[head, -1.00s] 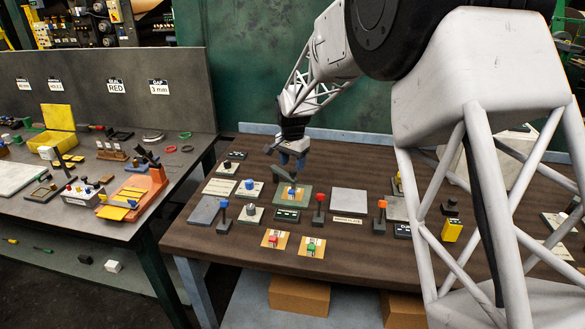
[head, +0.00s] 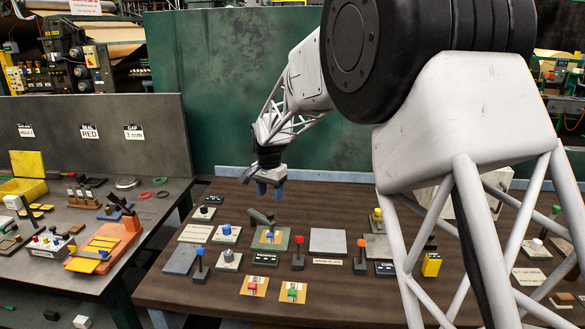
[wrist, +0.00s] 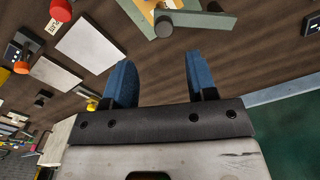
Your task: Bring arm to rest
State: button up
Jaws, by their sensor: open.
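My gripper (head: 270,188) is open and empty. It hangs above the back part of the brown bench (head: 205,307), behind the green-based station (head: 258,246) with its grey lever. In the wrist view its two blue fingers (wrist: 157,82) stand wide apart with nothing between them. Below the fingers that view shows bare wood and, further off, part of the lever station (wrist: 190,22). My forearm slopes down to the gripper from the upper right, and my large white links cover the right part of the bench.
Near the gripper are a blue-knobbed block (head: 226,229), a red-topped lever (head: 298,251), an orange-topped lever (head: 361,256) and a grey plate (head: 328,241). Two tan cards (head: 254,286) (head: 292,292) lie in front. A green panel (head: 215,110) stands behind. A grey table (head: 40,268) stands left.

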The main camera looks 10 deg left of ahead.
jog(key=s+d+r+n, duration=0.1)
jog(key=s+d+r, duration=0.3)
jog(key=s+d, duration=0.35)
jog(key=s+d+r+t, duration=0.1)
jog(key=s+d+r, duration=0.3)
jog(key=s+d, duration=0.35)
jog(key=s+d+r+n, duration=0.1)
jog(key=s+d+r, duration=0.3)
jog(key=s+d, duration=0.35)
jog(key=s+d+f, duration=0.1)
jog(key=s+d, duration=0.3)
jog(key=s, duration=0.4)
jog(key=s+d+f+n+t, duration=0.1)
jog(key=s+d, duration=0.3)
jog(key=s, duration=0.5)
jog(key=s+d+f+n, duration=0.1)
jog(key=s+d, duration=0.3)
jog(key=s, duration=0.5)
jog(key=shift+f+t, duration=0.3)
jog(key=shift+f, duration=0.15)
jog(key=shift+w+a, duration=0.1)
